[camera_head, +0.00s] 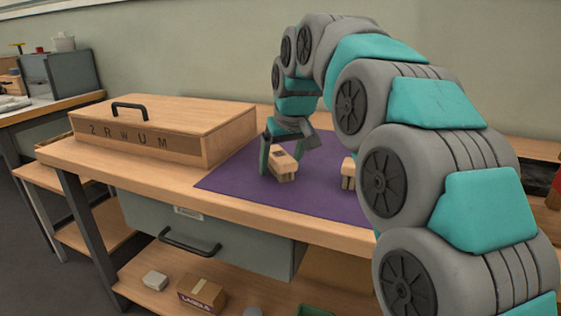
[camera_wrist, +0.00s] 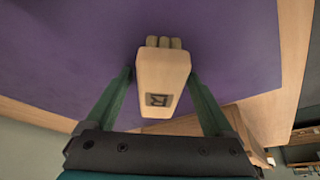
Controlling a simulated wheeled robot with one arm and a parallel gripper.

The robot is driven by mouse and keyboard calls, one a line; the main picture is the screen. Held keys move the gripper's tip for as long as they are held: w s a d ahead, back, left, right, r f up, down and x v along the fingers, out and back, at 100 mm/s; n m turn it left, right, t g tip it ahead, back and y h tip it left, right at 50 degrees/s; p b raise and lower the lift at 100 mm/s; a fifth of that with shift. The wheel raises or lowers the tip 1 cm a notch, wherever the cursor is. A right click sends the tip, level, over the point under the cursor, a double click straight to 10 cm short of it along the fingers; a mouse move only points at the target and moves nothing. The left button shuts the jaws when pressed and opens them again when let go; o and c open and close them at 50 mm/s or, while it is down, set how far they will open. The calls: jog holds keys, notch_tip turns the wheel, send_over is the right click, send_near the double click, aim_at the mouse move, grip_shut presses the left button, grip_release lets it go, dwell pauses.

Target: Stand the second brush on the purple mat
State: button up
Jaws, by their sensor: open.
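The purple mat (camera_head: 235,176) lies on the workbench; it also fills much of the wrist view (camera_wrist: 60,60). My gripper (camera_head: 284,155) is open, with one finger on each side of this brush (camera_wrist: 160,85); gaps seem to show beside the block. A second wooden block with pale tufts (camera_head: 348,174) stands on the mat further right, partly hidden by my arm.
A wooden box (camera_head: 160,130) with a black handle and letters stands on the bench left of the mat. A drawer (camera_head: 205,235) hangs below the bench top (camera_head: 130,175). A lower shelf holds a cardboard box (camera_head: 202,294). The mat's front left is clear.

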jog(key=shift+r, duration=0.1)
jog(key=v, duration=1)
jog(key=shift+w+r, duration=0.1)
jog(key=shift+w, duration=0.05)
jog(key=shift+v, duration=1)
